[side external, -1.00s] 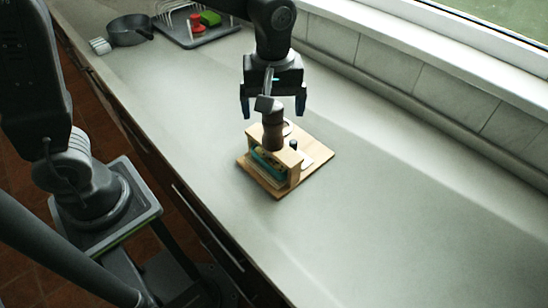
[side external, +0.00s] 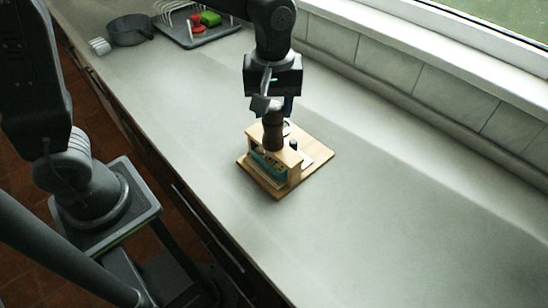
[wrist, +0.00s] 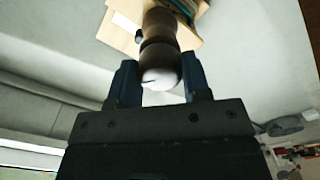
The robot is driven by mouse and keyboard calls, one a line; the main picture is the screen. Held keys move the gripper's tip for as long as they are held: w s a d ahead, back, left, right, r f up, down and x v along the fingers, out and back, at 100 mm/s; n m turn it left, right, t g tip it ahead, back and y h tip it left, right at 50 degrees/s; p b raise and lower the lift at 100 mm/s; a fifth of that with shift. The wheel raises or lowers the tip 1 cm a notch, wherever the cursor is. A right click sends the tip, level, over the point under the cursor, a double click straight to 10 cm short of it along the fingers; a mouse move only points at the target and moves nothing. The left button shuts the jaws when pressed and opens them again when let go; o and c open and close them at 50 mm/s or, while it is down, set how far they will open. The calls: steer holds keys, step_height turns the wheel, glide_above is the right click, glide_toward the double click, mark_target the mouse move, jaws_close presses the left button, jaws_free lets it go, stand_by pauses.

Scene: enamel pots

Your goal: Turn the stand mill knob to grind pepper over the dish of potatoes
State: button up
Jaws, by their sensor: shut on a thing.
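The brown mill (side external: 272,132) stands upright in the wooden stand (side external: 292,160), its body passing through the stand's top board. A teal dish (side external: 268,162) with yellowish contents sits under that board. My gripper (side external: 274,107) points down over the mill and is shut on the mill knob at its top. In the wrist view, the blue fingers of my gripper (wrist: 159,80) stand on either side of the brown knob (wrist: 160,58), which has a bright pale top.
The stand's wooden base (side external: 318,164) lies on the grey counter. A small dark item (side external: 293,145) stands beside the mill. A dark pan (side external: 130,30) and a rack (side external: 195,30) with red and green things are at the back left. The counter at right is clear.

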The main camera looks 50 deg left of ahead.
steer(key=m, duration=0.9)
steer(key=shift+m, duration=0.4)
steer(key=m, duration=0.4)
steer(key=shift+m, duration=0.4)
steer(key=m, duration=0.5)
steer(key=o, duration=1.4)
steer(key=shift+r, duration=3.5)
